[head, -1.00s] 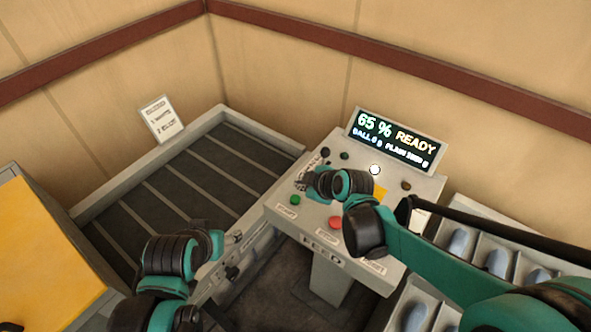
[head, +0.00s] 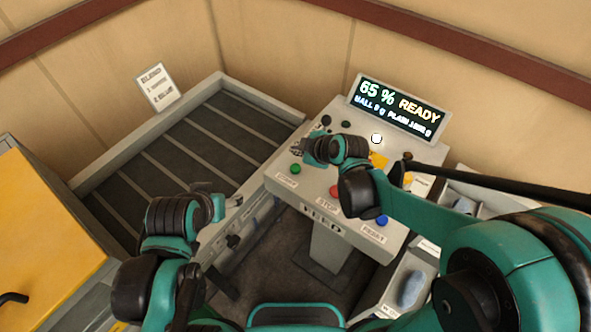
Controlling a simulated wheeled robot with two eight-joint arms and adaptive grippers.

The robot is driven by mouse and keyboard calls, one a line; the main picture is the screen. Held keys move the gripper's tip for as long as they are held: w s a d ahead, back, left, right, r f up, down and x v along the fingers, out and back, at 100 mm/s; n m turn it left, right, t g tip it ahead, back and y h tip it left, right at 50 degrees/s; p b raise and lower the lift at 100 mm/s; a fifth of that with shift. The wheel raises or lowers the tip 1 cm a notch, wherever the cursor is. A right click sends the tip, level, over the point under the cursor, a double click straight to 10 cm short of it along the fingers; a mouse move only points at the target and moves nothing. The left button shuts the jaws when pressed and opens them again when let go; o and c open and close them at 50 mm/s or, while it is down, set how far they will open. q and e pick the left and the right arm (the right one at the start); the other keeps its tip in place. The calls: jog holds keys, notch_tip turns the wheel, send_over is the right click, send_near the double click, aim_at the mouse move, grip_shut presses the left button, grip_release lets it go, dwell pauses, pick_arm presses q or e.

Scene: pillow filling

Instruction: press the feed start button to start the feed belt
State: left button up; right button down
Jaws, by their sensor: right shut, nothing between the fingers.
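The control panel (head: 318,208) stands in the middle, marked FEED on its front. Its green button (head: 295,169), with a label that seems to read START, is on the left of the top, uncovered. My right gripper (head: 297,148) is shut and empty, just beyond the green button in the picture; its height above the panel is hard to judge. The display (head: 397,110) reads 65 % READY. My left gripper (head: 230,203) is at the lower left, beside the belt; its fingers are too small to read.
A red STOP button (head: 336,190) and a blue RESET button (head: 382,220) sit on the panel, right of the green one. The dark slatted feed belt (head: 185,160) lies left, empty. A yellow-topped cabinet (head: 45,225) stands far left.

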aim_at(297, 169)
pick_arm(q)
jog(key=shift+f+b, duration=2.2)
jog(key=shift+f, duration=0.45)
pick_arm(e)
jog(key=shift+f, duration=3.05)
jog(key=shift+f, duration=0.1)
pick_arm(q)
jog(key=shift+f+b, duration=0.4)
pick_arm(e)
jog(key=shift+f, duration=0.35)
pick_arm(q)
jog(key=shift+f+b, duration=0.45)
jog(key=shift+b, duration=0.05)
pick_arm(e)
jog(key=shift+f, duration=0.5)
pick_arm(q)
jog(key=shift+r, duration=0.1)
pick_arm(e)
jog(key=shift+r, duration=0.15)
pick_arm(q)
jog(key=shift+r+p, duration=0.65)
jog(key=shift+p, duration=0.15)
pick_arm(e)
jog(key=shift+r, duration=0.85)
notch_tip(297, 169, up, 5)
jog(key=p, duration=0.4)
pick_arm(q)
notch_tip(297, 169, up, 4)
